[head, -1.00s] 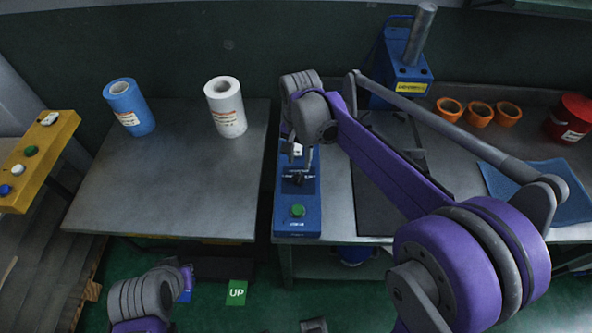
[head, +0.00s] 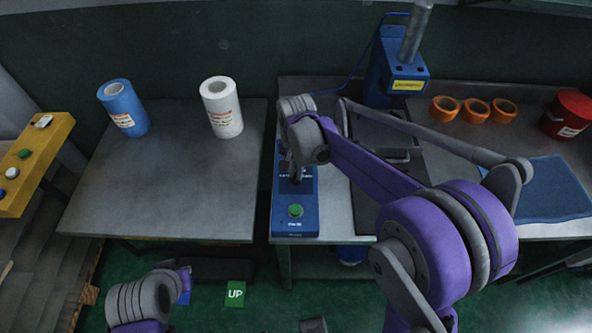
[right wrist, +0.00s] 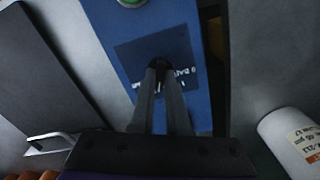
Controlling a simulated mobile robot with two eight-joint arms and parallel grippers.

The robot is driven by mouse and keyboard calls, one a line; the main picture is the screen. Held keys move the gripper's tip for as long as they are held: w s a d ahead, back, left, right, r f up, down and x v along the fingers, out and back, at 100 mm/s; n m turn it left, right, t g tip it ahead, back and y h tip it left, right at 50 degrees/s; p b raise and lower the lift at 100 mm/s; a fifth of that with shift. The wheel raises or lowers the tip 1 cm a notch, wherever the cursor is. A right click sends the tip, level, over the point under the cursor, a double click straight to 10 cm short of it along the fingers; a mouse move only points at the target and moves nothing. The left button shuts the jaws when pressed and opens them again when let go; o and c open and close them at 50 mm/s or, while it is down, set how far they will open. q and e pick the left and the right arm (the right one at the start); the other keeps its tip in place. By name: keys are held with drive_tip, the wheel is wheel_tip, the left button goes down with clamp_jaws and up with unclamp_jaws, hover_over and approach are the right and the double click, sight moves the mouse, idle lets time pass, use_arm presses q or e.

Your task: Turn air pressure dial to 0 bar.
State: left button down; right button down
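The air pressure dial is a small black knob (right wrist: 159,63) on a dark square label with white lettering. It sits on the blue control box (head: 312,222) on the right-hand table, behind a green button (head: 295,211). My right gripper (head: 294,175) reaches down over the box. In the right wrist view its two grey fingers (right wrist: 160,72) stand close together with the knob between their tips. They look shut on it. The fingers and wrist hide part of the label, so the dial's reading cannot be made out. My left gripper (head: 184,280) shows only partly, low at the left; its fingers are unclear.
A blue roll (head: 123,108) and a white roll (head: 222,107) stand on the left table (head: 165,200). A blue press (head: 398,75), orange rings (head: 474,110), a red pot (head: 568,115) and a blue mat (head: 540,190) are at the right. A yellow button panel (head: 35,165) is far left.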

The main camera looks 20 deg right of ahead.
drive_tip(key=shift+n, duration=0.3)
drive_tip(key=n, duration=0.3)
drive_tip(key=shift+n+b, duration=0.4)
drive_tip(key=n, duration=0.4)
drive_tip(key=shift+b, duration=0.3)
drive_tip(key=n, duration=0.9)
drive_tip(key=shift+b, duration=0.4)
drive_tip(key=shift+n, duration=0.3)
drive_tip(key=c, duration=0.9)
unclamp_jaws()
